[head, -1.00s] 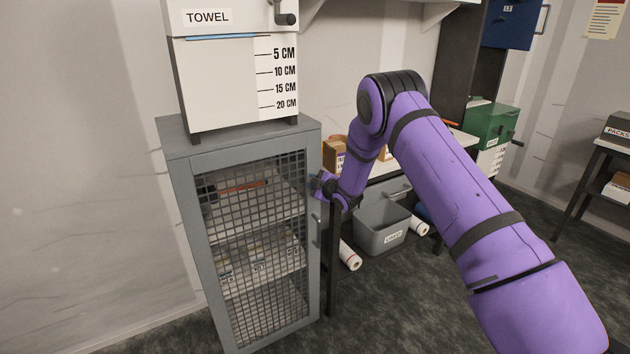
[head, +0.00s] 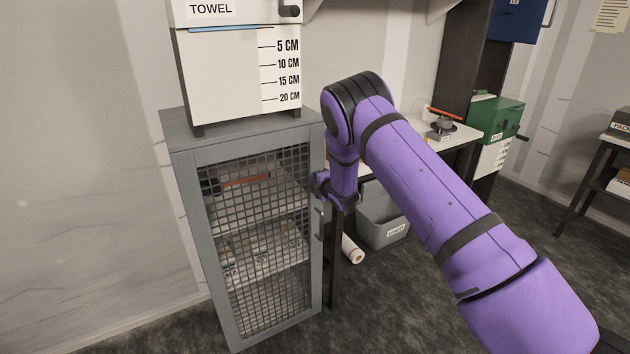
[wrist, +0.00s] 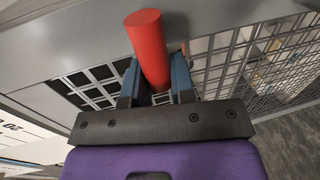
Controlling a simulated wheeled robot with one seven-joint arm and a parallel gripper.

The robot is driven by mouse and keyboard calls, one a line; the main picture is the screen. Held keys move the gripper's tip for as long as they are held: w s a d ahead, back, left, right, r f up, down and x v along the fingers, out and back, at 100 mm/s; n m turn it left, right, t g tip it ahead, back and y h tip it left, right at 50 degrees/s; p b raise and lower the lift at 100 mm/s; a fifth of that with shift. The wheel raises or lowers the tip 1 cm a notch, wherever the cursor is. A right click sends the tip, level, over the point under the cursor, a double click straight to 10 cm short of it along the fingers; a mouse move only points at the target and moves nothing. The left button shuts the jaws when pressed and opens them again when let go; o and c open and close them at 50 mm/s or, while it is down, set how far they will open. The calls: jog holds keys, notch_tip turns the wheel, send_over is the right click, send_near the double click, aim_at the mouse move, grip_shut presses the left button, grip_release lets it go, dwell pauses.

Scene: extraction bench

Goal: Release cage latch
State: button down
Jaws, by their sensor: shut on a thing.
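The grey cage (head: 185,190) has a mesh door (head: 255,255), which looks closed. My gripper (head: 321,186) is at the upper right edge of that door. In the wrist view my gripper (wrist: 157,80) has its two blue-grey fingers on either side of a red cylindrical latch handle (wrist: 148,35) and is shut on it. The handle sticks out past the fingers, in front of the grey frame and mesh. In the head view the latch handle is hidden by my gripper, and I cannot tell the latch's position.
A towel dispenser (head: 225,70) stands on top of the cage. A vertical door pull (head: 318,225) is below my gripper. A bench (head: 465,135), a grey bin (head: 380,225) and a paper roll (head: 352,250) are to the right. Floor in front is clear.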

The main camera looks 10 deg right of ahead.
jog(key=shift+f, duration=0.1)
dwell(0.3)
jog(key=c, duration=1)
grip_release()
jog(key=v, duration=1.1)
jog(key=shift+w, duration=0.1)
